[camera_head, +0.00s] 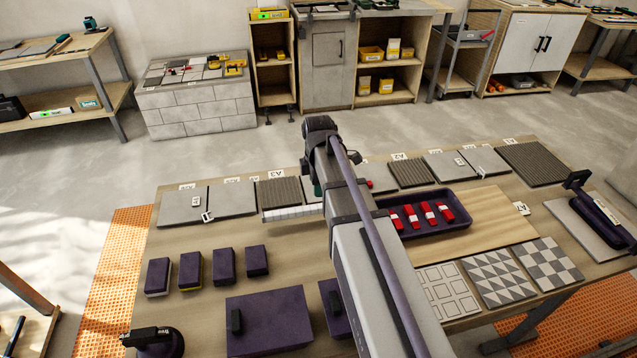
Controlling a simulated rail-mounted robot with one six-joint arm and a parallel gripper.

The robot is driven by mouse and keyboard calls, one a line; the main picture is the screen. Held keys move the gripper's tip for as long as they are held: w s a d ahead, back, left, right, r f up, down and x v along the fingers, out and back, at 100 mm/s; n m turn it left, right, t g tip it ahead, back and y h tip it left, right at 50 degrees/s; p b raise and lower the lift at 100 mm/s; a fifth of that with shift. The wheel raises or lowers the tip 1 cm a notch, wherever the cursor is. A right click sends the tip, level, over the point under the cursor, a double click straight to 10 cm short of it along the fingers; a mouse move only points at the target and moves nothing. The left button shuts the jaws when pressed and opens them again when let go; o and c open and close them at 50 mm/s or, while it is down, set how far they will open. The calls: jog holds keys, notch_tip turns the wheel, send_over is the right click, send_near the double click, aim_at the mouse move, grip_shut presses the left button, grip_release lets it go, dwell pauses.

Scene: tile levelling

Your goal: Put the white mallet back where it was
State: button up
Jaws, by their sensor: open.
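I cannot make out a white mallet in this view; it may be hidden behind my arm. My arm runs up the middle of the table and bends down near the far row of tiles, so its own links hide my gripper. A small dark green part and a small red part show on either side of the arm there, too little to identify. The row of grey tiles (233,199) lies along the table's far edge, with small labels behind it. A pale gridded strip (292,213) lies in front of the tiles, its right end reaching my arm.
A dark tray (458,222) with several red pieces stands right of my arm. Patterned tiles (497,275) lie nearer. Purple blocks (191,268), a purple slab (268,322) and a dark handled tool (155,341) are at left. The wooden table (185,318) has bare room between them.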

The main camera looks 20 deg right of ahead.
jog(key=s+a+m, duration=1.1)
jog(key=s+m, duration=0.4)
jog(key=shift+a+r+m, duration=0.3)
jog(key=shift+r+m, duration=0.05)
jog(key=shift+m, duration=0.05)
notch_tip(320, 180, up, 3)
jog(key=p, duration=0.2)
jog(key=shift+p, duration=0.4)
